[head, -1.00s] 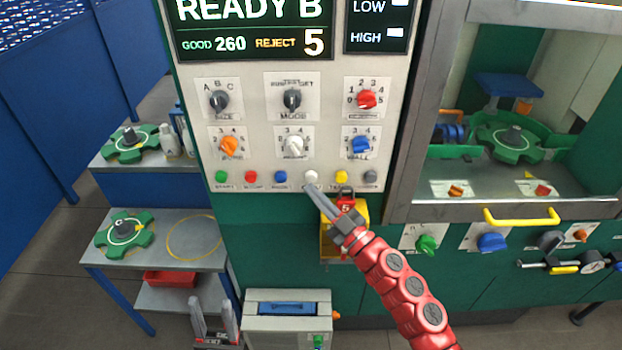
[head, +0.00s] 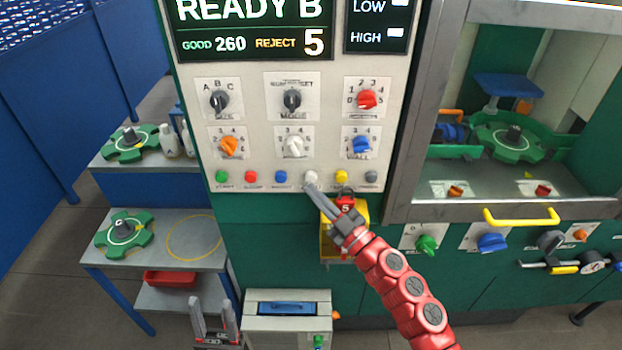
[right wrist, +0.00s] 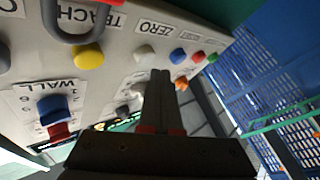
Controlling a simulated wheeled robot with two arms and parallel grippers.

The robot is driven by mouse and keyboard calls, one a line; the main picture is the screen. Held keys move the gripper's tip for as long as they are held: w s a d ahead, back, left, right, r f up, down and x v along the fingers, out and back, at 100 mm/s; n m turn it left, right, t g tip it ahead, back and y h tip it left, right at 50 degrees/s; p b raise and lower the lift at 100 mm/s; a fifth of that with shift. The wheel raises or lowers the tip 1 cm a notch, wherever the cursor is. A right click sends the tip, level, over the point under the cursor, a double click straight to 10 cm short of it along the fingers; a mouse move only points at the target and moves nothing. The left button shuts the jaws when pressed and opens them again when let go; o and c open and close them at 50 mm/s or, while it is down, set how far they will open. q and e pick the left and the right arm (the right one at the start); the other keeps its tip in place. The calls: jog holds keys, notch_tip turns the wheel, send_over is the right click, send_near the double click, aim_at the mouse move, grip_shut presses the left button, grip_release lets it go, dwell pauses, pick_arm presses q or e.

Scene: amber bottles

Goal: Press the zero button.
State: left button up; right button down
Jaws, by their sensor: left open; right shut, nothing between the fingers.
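The zero button is a round white button (head: 311,177) in the bottom row of the grey-white control panel (head: 262,130). In the right wrist view it shows as a white button (right wrist: 145,53) beside the printed word ZERO. My right gripper (head: 313,190) is shut and empty, its fingertips just below the white button. In the right wrist view my right gripper (right wrist: 160,74) points at the panel near this button. I cannot tell whether the tips touch it. My left gripper (head: 212,306) is open and empty, low at the left, well away from the panel.
The yellow button (head: 341,177) and blue button (head: 281,177) flank the white one. A red padlock (head: 345,203) marked 5 hangs close to my right gripper, by a yellow holder (head: 328,243). Selector knobs sit above the row.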

jog(key=shift+w, duration=0.4)
jog(key=shift+w, duration=0.45)
dwell(0.6)
jog(key=shift+s, duration=0.15)
jog(key=shift+s+p, duration=0.3)
jog(key=shift+s, duration=0.45)
jog(key=s+p, duration=0.1)
jog(key=s, duration=0.4)
dwell(0.4)
